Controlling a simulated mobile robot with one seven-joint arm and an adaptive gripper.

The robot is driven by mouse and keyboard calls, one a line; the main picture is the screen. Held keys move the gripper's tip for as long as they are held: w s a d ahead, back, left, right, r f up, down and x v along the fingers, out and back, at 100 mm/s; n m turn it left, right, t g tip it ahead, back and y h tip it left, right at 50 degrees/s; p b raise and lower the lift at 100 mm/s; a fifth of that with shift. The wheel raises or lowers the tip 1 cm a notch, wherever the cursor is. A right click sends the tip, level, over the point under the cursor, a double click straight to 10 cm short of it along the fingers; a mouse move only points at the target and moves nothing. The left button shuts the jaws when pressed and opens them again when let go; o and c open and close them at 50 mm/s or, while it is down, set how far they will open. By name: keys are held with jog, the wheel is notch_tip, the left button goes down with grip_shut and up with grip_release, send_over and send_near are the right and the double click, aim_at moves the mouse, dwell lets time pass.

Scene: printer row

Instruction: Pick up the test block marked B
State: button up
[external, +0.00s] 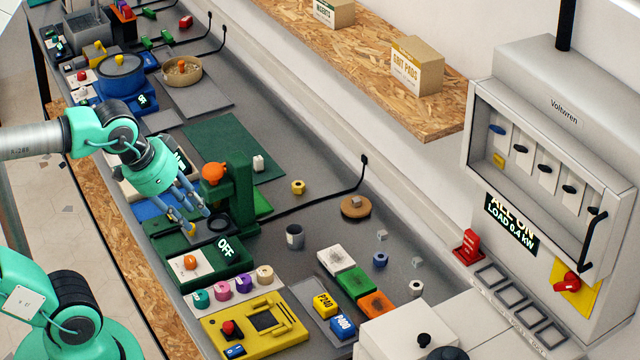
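My gripper (197,221) points down over the dark green press-like machine (239,195) with the orange knob, at the left-middle of the bench. Its two fingers look spread apart, with no block visible between them. A small yellow spot (189,230) shows at the near fingertip; I cannot tell whether it is part of the finger or a separate thing. Small grey blocks lie right of centre: one (382,235), another (417,262), and one on a round tan disc (355,201). No letter B is legible on any block, so I cannot tell which is marked B.
A grey cup (294,237), yellow ring (298,187), blue ring (380,260) and white ring (416,288) stand on the bench. A yellow control box (255,323) is in front. A chipboard shelf (345,65) holds cartons. A grey electrical cabinet (553,180) is at right.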

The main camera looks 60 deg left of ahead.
jog(key=w+a+f+m+g+p, duration=0.1)
jog(key=w+a, duration=0.2)
jog(key=w, duration=0.6)
jog(key=w+a+f+m+g+y+p, duration=0.1)
jog(key=w+a+f, duration=0.1)
jog(key=w, duration=0.7)
jog(key=w+a+f+g, duration=0.1)
jog(key=w+a, duration=0.2)
jog(key=w, duration=0.6)
jog(key=w+a+f+m+g+p, duration=0.15)
jog(key=w+a+f, duration=0.35)
jog(key=w+f, duration=0.7)
jog(key=w+a+f+m+g+p, duration=0.15)
jog(key=w+a+f, duration=0.35)
jog(key=w+f, duration=0.7)
jog(key=shift+n+t+h, duration=0.4)
jog(key=shift+t+h, duration=0.4)
jog(key=shift+t, duration=0.1)
jog(key=w+f+p, duration=0.1)
jog(key=w+f, duration=0.1)
jog(key=w+d+f+p, duration=0.1)
jog(key=w+f+p, duration=0.1)
jog(key=w+f, duration=0.1)
jog(key=w+f+p, duration=0.2)
jog(key=shift+w+d+f, duration=0.2)
jog(key=shift+d+f, duration=0.1)
jog(key=shift+d, duration=0.05)
jog(key=shift+f, duration=0.15)
